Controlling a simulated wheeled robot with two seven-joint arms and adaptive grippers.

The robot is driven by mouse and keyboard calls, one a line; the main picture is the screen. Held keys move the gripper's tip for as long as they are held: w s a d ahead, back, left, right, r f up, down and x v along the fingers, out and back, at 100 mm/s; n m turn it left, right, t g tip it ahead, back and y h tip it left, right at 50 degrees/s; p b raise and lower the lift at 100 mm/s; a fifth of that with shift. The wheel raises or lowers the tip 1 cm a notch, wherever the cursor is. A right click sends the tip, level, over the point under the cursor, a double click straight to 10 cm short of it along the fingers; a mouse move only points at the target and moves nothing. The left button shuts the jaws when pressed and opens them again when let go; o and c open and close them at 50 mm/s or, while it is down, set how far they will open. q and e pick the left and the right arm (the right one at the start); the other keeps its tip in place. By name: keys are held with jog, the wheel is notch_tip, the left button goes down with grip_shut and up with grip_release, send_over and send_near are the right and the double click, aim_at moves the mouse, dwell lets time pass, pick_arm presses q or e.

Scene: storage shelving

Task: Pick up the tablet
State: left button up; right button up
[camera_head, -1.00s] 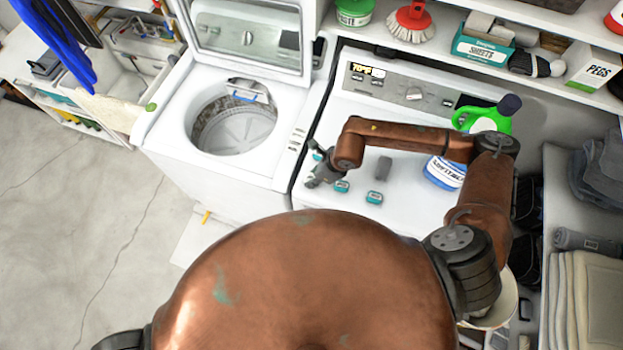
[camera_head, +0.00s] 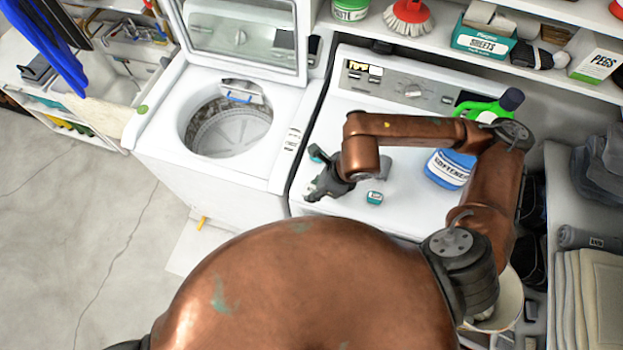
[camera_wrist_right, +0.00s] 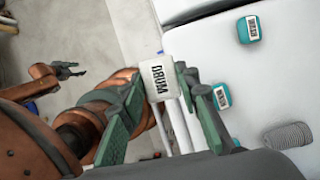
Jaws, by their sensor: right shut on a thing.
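My right gripper (camera_head: 322,177) is over the front left of the white machine top. In the right wrist view its green fingers (camera_wrist_right: 155,100) are shut on a white block marked DRUM (camera_wrist_right: 158,77), apparently a tablet. Two teal tablets with white labels lie on the white top: one near the right finger (camera_wrist_right: 221,96), one farther off (camera_wrist_right: 248,30). In the head view one teal tablet (camera_head: 374,198) shows right of the gripper. My left gripper (camera_wrist_right: 69,70) is small at the left of the wrist view, away from the tablets; its opening is unclear.
A grey ribbed thing (camera_wrist_right: 289,135) lies near the tablets. A blue softener bottle (camera_head: 450,168) and a green bottle (camera_head: 490,106) stand at the right. The open washer (camera_head: 228,125) is at the left. A shelf with sheets (camera_head: 484,40) and pegs (camera_head: 597,55) runs behind.

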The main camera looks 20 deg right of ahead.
jog(key=s+a+r+p, duration=0.1)
jog(key=s+r+p, duration=0.1)
jog(key=s+p, duration=0.3)
jog(key=shift+s+r, duration=0.2)
jog(key=shift+r, duration=0.1)
dwell(1.0)
